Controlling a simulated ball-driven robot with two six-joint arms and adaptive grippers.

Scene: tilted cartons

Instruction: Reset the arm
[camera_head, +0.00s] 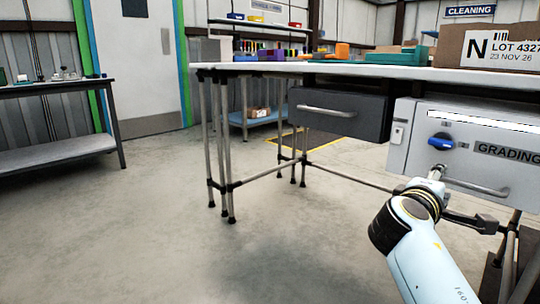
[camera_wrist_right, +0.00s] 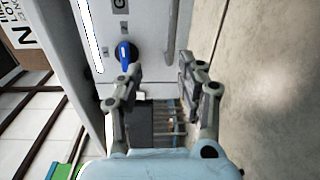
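My right arm (camera_head: 415,245) reaches in from the lower right of the head view. My right gripper (camera_head: 462,198) is in front of the light grey unit marked GRADING (camera_head: 420,160). In the wrist view my right gripper (camera_wrist_right: 161,70) has its two fingers spread with a clear gap and nothing between them. One finger appears close to the blue knob (camera_wrist_right: 124,54) in that view; whether it touches the unit I cannot tell. The blue knob also shows in the head view (camera_head: 441,142). My left gripper is in neither view.
A table (camera_head: 250,68) carries a carton (camera_head: 490,45) at the right. A dark drawer (camera_head: 340,115) and the grey unit's handle (camera_head: 475,187) face me. A side bench (camera_head: 55,88) stands at the left. The floor at centre left is clear.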

